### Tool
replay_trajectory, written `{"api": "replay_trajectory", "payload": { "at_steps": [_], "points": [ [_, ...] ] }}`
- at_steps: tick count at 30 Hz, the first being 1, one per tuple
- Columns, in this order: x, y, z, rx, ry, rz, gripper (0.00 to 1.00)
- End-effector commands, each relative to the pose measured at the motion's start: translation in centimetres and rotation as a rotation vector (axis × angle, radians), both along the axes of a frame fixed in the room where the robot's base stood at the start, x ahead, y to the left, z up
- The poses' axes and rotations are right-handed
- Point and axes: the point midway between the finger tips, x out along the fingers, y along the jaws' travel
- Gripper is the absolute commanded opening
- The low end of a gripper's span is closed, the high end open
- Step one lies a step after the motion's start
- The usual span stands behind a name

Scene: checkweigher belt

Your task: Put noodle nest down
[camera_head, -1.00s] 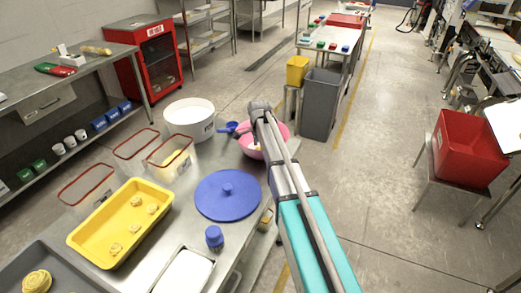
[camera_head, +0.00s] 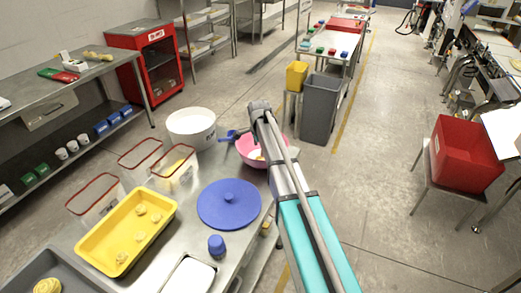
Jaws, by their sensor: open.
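Pale yellow noodle nests lie in the yellow tray (camera_head: 88,245): one nest (camera_head: 139,209) at the back, another (camera_head: 156,218) beside it, and one (camera_head: 121,257) near the front. Another nest (camera_head: 47,286) sits in the grey tray (camera_head: 22,270) at the lower left, cut by the frame edge. My gripper (camera_head: 240,138), small and dark, is at the far end of my arm by the pink bowl (camera_head: 247,148). It looks open. A small yellowish bit (camera_head: 259,157) shows in the bowl. My arm hides the bowl's right part.
A blue round lid (camera_head: 229,204), a blue-capped jar (camera_head: 217,246) and a white tub (camera_head: 192,125) stand on the metal table. Red-rimmed clear bins (camera_head: 141,152) stand behind the yellow tray. A blue scoop (camera_head: 229,136) lies by the bowl.

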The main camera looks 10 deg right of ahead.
Motion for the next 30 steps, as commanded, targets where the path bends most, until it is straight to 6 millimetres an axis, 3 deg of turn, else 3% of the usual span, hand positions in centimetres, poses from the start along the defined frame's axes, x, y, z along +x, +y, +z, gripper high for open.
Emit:
{"api": "replay_trajectory", "payload": {
  "at_steps": [21, 30],
  "points": [
    [0.0, 0.0, 6.3, 0.000, 0.000, 0.000, 0.97],
    [0.0, 0.0, 7.9, 0.000, 0.000, 0.000, 0.97]
  ]
}}
